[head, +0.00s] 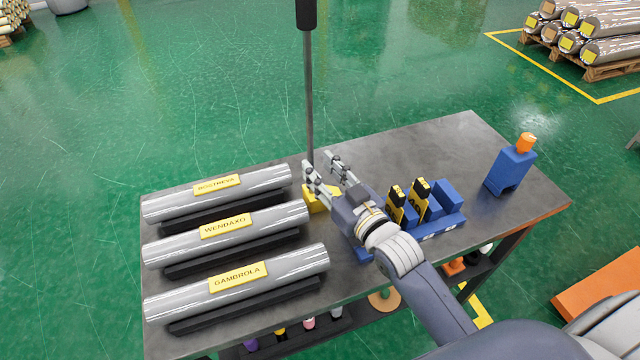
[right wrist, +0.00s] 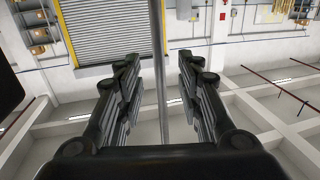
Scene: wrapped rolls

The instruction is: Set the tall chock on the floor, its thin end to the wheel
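A yellow block (head: 318,198) sits on the table behind my right gripper, which partly hides it. A tall thin grey rod (head: 309,100) with a black grip (head: 306,14) stands upright over it; it looks like the block's handle, but the joint is hidden. My right gripper (head: 321,161) is open at the rod's lower part. In the right wrist view the rod (right wrist: 161,70) runs between the two fingers, apart from both. Which end of the block is thin cannot be told. No wheel can be made out. My left gripper is not in view.
Three wrapped rolls (head: 236,274) lie on black cradles at the table's left. A blue rack (head: 445,222) with black-and-yellow pieces (head: 420,199) is right of my gripper. A blue holder (head: 509,170) with an orange top stands far right. Green floor behind the table (head: 420,70) is clear.

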